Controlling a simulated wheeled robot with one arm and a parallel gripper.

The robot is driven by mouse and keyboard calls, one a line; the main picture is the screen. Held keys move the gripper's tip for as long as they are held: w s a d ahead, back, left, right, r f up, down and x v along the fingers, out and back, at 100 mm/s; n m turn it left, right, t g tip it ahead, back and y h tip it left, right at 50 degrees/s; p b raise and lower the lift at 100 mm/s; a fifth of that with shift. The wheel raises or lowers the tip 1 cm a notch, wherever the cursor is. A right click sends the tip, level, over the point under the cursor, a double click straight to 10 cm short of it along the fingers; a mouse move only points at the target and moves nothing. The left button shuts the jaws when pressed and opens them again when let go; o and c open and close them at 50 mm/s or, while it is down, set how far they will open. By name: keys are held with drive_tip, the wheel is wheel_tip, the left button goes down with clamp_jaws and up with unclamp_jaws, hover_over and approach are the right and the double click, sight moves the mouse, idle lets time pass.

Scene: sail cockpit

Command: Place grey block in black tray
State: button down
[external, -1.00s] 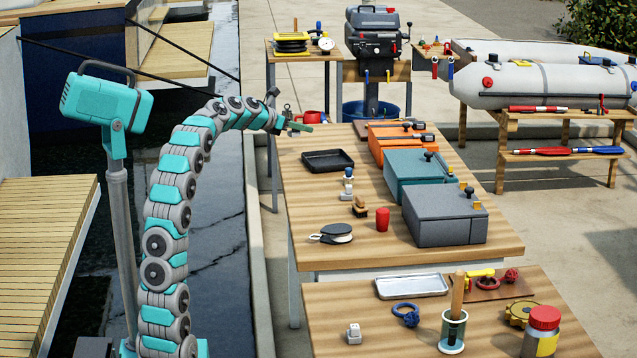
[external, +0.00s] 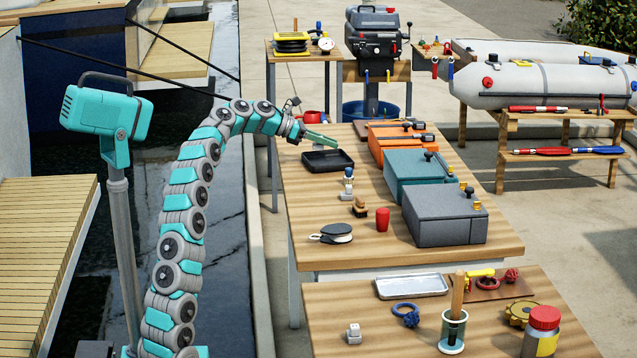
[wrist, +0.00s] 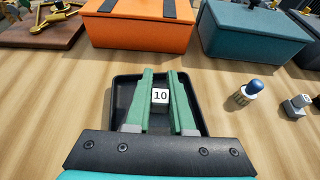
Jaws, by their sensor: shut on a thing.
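My gripper (external: 325,140) has green fingers and is over the black tray (external: 345,167) in the external view. In the wrist view, my gripper (wrist: 160,85) is shut on a small pale grey block (wrist: 160,97) marked "10". The block is between the two fingers, in front of the dark floor of the black tray (wrist: 120,88). The gap between block and tray floor is hard to judge. The block cannot be made out in the external view.
The orange box (external: 402,148) and teal box (external: 420,172) stand right of the tray. A blue-topped piece (wrist: 243,95) and another small grey piece (wrist: 297,103) stand nearby. Another pale block (external: 353,333) sits on the front table. Bare wood surrounds the tray.

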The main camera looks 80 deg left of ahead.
wheel_tip(320, 180, down, 4)
drive_tip(key=shift+f+b, duration=0.25)
drive_tip(key=shift+b, duration=0.35)
drive_tip(key=c, duration=0.8)
unclamp_jaws()
drive_tip(key=shift+f, duration=0.1)
drive_tip(key=p+v, duration=0.1)
drive_tip(key=v, duration=0.9)
drive_tip(key=shift+s+a+r, duration=0.1)
drive_tip(key=shift+s+r, duration=0.15)
drive_tip(key=shift+r, duration=0.05)
drive_tip(key=shift+s+r+p, duration=0.2)
drive_tip(key=shift+s+p, duration=0.1)
drive_tip(key=shift+s, duration=0.4)
